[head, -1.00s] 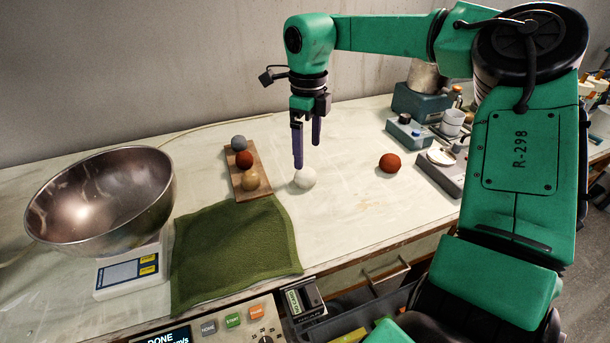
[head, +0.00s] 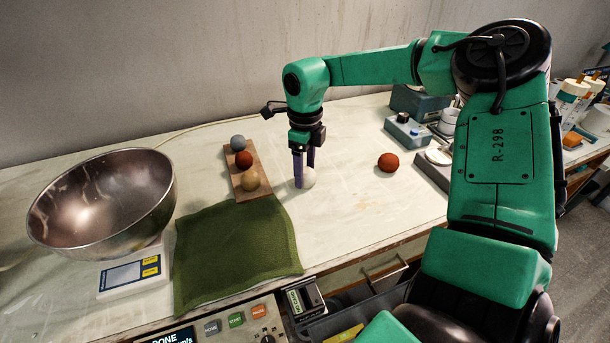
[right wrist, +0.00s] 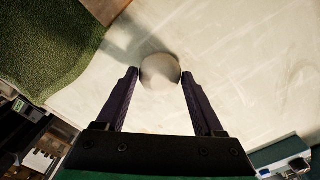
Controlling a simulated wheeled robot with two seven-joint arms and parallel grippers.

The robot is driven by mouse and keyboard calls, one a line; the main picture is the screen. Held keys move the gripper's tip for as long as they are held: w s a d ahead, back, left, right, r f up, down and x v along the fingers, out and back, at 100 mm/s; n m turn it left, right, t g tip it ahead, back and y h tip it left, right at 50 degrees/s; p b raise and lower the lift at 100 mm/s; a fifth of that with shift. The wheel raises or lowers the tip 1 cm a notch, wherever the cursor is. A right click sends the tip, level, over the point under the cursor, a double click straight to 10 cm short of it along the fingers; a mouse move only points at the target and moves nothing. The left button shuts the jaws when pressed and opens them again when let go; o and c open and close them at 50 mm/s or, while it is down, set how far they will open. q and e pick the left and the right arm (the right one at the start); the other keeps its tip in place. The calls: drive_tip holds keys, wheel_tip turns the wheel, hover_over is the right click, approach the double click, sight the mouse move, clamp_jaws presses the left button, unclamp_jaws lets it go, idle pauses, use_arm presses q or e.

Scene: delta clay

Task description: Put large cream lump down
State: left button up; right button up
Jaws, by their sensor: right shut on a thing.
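The large cream lump (head: 308,179) is a pale, rounded ball on the table, just right of the wooden board. My right gripper (head: 305,180) points down with its purple fingers on either side of the lump and is shut on it. In the right wrist view the lump (right wrist: 160,71) sits between the fingertips (right wrist: 160,75). It appears to be at table level; I cannot tell whether it touches. My left gripper is not in view.
The wooden board (head: 236,178) holds grey (head: 238,142), red-brown (head: 243,159) and tan (head: 250,181) lumps. A green cloth (head: 236,252) lies in front. A metal bowl (head: 100,205) sits on a scale at left. A red lump (head: 388,162) lies right, with clear table between.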

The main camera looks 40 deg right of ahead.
sight(305, 170)
wheel_tip(305, 170, up, 20)
idle(0.3)
